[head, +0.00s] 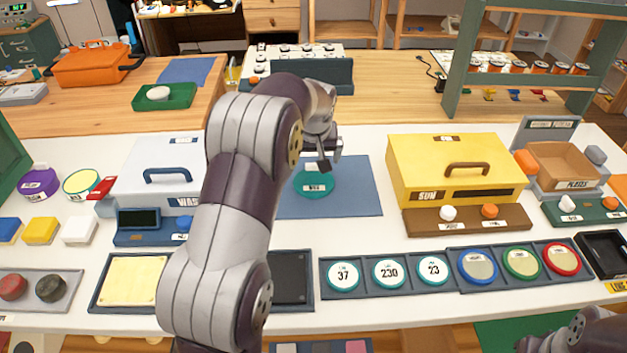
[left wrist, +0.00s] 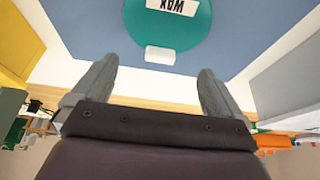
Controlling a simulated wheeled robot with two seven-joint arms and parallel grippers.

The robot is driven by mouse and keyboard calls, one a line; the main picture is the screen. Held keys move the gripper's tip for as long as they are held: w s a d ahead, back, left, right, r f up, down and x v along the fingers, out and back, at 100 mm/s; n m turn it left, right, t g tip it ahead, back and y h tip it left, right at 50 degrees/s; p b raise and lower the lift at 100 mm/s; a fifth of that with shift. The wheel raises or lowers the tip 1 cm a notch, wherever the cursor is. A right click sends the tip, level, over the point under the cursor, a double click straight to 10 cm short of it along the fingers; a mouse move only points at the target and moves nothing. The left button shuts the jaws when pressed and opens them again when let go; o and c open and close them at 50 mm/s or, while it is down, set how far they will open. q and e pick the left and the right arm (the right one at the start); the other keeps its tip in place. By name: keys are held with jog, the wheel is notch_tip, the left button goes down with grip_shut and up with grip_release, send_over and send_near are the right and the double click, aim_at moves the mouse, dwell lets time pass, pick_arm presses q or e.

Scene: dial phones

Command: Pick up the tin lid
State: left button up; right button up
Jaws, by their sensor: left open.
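A round teal tin lid (head: 314,184) with a "WAX" label lies on a blue mat (head: 355,190) in the middle of the white table. The tin lid also shows in the left wrist view (left wrist: 185,35), at the top, with a pale tab at its near edge. I cannot tell whether a tin is under it. My left gripper (head: 324,162) is just above the lid's far side in the head view. In the left wrist view the left gripper (left wrist: 155,85) has its fingers spread, with nothing between them. My arm hides part of the mat's left side.
A yellow "SUN" box (head: 430,165) stands right of the mat, a white box (head: 150,180) left of it. In front is a row of round numbered dials (head: 388,273) and coloured rings (head: 520,262). Part of my right arm shows at the bottom right.

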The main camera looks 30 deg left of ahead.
aim_at(313, 166)
pick_arm(q)
jog(key=x, duration=0.4)
jog(key=shift+s+f, duration=0.1)
jog(key=shift+s, duration=0.2)
jog(key=shift+w+f, duration=0.15)
jog(key=shift+f, duration=0.05)
jog(key=shift+d+r, duration=0.1)
jog(key=shift+d, duration=0.05)
jog(key=c, duration=1.6)
